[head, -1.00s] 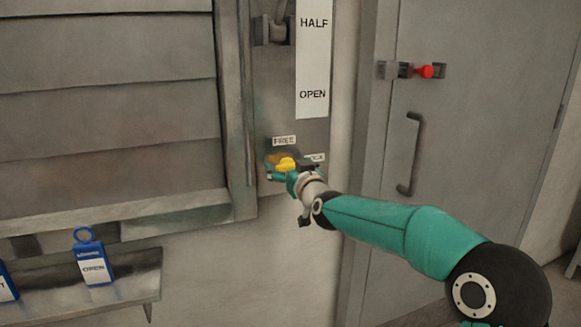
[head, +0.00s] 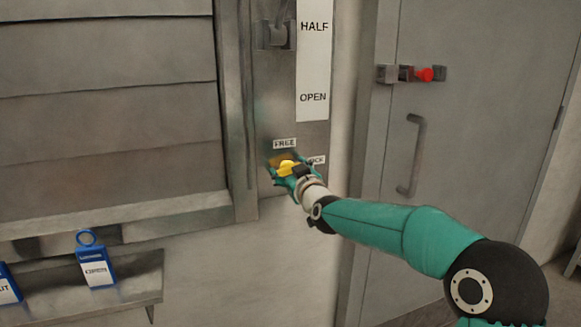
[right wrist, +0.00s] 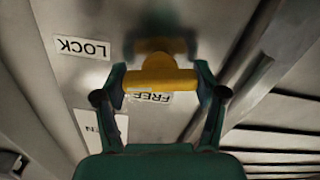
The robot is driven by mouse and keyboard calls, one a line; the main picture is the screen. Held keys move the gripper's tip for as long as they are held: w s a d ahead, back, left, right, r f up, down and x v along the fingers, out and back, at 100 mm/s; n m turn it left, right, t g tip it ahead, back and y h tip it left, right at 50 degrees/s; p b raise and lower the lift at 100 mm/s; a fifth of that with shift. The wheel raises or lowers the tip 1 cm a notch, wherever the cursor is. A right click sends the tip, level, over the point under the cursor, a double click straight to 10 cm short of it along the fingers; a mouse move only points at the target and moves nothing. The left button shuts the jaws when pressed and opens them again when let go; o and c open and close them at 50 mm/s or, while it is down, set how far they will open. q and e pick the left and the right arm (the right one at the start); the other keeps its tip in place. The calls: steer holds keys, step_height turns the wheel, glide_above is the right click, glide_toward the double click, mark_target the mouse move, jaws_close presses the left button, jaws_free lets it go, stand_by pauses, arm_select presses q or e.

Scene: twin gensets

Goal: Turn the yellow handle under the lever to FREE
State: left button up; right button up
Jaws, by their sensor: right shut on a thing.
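The yellow handle (head: 287,166) is on the grey panel, just below the FREE label (head: 284,144) and left of the LOCK label (head: 316,160). My right gripper (head: 284,172) is shut on the handle. In the right wrist view the yellow handle (right wrist: 160,82) lies between the two fingers (right wrist: 160,88), overlapping the edge of the upside-down FREE label (right wrist: 150,97). The upside-down LOCK label (right wrist: 82,48) is clear to the left. The gripper hides part of the handle, so its exact angle is hard to tell. My left gripper is out of view.
Louvres (head: 110,110) are at left, over a shelf (head: 130,292) with blue tags (head: 94,264). A door with a red-knobbed latch (head: 425,74) stands at right.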

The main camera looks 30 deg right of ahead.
steer(key=n+p, duration=0.1)
steer(key=n, duration=0.2)
steer(key=shift+a+n, duration=0.1)
steer(key=shift+n, duration=0.3)
steer(key=n+p, duration=0.1)
steer(key=n, duration=0.2)
steer(key=shift+n, duration=0.3)
steer(key=n+p, duration=0.1)
steer(key=n, duration=0.3)
steer(key=shift+a+f+n, duration=0.1)
steer(key=shift+f+n, duration=0.05)
steer(key=shift+n, duration=0.15)
steer(key=shift+f+n+p, duration=0.25)
steer(key=shift+n+p, duration=0.3)
steer(key=shift+n, duration=1.15)
steer(key=shift+a+f, duration=0.1)
steer(key=o, duration=1.2)
steer(key=shift+c, duration=0.2)
steer(key=shift+r, duration=0.2)
